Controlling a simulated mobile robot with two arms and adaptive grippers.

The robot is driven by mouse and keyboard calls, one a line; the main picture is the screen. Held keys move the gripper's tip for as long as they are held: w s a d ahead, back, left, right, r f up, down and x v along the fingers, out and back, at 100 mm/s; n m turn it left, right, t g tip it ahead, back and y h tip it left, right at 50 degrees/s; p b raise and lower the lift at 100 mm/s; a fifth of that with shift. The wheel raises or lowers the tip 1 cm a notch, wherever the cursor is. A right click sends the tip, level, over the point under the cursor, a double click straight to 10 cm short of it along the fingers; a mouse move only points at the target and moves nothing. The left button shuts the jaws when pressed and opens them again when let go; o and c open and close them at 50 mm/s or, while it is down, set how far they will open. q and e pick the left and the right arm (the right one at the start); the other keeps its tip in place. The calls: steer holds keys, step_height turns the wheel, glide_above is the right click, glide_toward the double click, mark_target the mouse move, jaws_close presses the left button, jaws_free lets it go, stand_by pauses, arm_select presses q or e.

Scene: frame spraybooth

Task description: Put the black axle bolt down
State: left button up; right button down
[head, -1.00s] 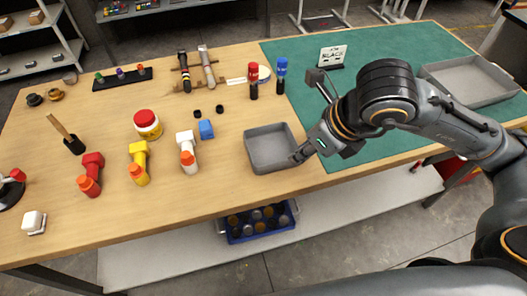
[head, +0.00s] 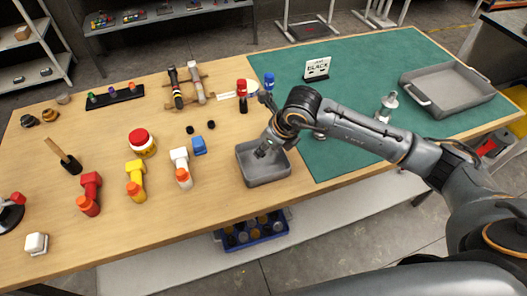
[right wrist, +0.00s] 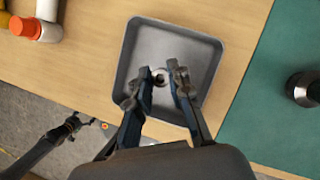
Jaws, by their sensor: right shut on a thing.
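My right gripper (head: 263,153) points down into the small grey tray (head: 247,177) at the table's front edge. The right wrist view shows its two fingertips (right wrist: 159,90) low over the tray (right wrist: 205,48). A small round piece with a dark centre, the axle bolt (right wrist: 160,75), shows between the fingertips, and the gripper is shut on it. Most of the bolt is hidden, and I cannot tell whether it touches the tray floor. In the head view the bolt is not clearly visible.
Red and blue-topped bottles (head: 242,98) stand behind.

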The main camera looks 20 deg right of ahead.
mark_target(265, 154)
step_height(265, 154, down, 2)
steer(key=shift+f+p, duration=0.15)
steer(key=shift+p, duration=0.6)
steer(key=shift+f, duration=0.35)
steer(key=shift+f, duration=0.1)
steer(key=shift+f, duration=0.15)
steer(key=c, duration=1.2)
jaws_free()
steer(key=shift+r, duration=0.2)
